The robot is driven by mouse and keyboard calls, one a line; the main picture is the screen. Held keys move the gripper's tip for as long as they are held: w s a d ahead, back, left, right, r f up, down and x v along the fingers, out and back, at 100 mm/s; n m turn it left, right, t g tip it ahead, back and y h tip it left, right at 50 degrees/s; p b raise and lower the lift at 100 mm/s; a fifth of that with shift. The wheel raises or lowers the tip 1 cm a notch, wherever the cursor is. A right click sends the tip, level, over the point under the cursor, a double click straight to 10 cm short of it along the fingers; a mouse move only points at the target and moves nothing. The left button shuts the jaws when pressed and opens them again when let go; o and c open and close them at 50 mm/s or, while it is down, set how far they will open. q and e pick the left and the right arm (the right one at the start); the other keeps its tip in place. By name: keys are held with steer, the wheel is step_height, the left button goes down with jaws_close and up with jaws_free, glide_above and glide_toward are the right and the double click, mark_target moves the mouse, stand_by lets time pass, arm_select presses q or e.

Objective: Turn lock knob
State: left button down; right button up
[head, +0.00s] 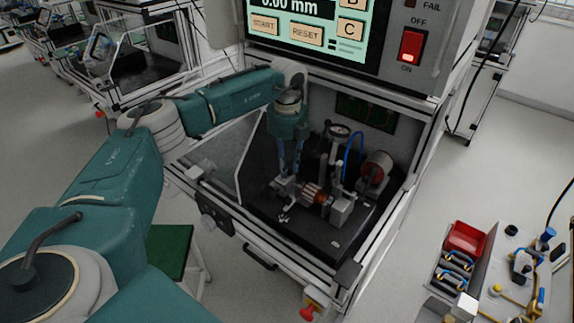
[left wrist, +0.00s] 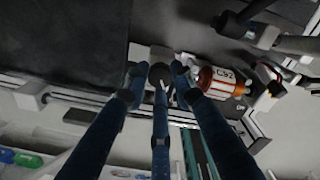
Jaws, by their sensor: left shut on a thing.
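My left gripper (head: 287,173) reaches down into the open test machine. In the left wrist view, its blue fingers (left wrist: 158,80) close around a dark round knob (left wrist: 160,72), which I take to be the lock knob. The fingers largely hide the knob in the head view. Just right of the fingertips, a stator part with copper-red windings (head: 313,193) sits in the fixture. How far the knob is turned cannot be told. My right gripper is not in view.
A dial gauge (head: 339,131), a blue hose and a reddish motor (head: 377,168) stand right of the fingers on the black base plate (head: 310,231). The machine frame and glass side surround the arm. A red bin (head: 465,239) sits outside at right.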

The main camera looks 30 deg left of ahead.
arm_select(q)
steer(key=m, duration=0.3)
steer(key=shift+w+r+m+b, duration=0.1)
steer(key=shift+m+b, duration=0.2)
steer(key=shift+m, duration=0.1)
steer(key=m, duration=0.3)
steer(key=shift+m, duration=0.3)
steer(key=m+b, duration=0.1)
steer(key=m, duration=0.3)
steer(key=shift+r+m, duration=0.1)
steer(key=shift+m, duration=1.8)
steer(key=c, duration=1.6)
jaws_free()
steer(key=shift+o, duration=0.8)
steer(key=shift+d, duration=0.1)
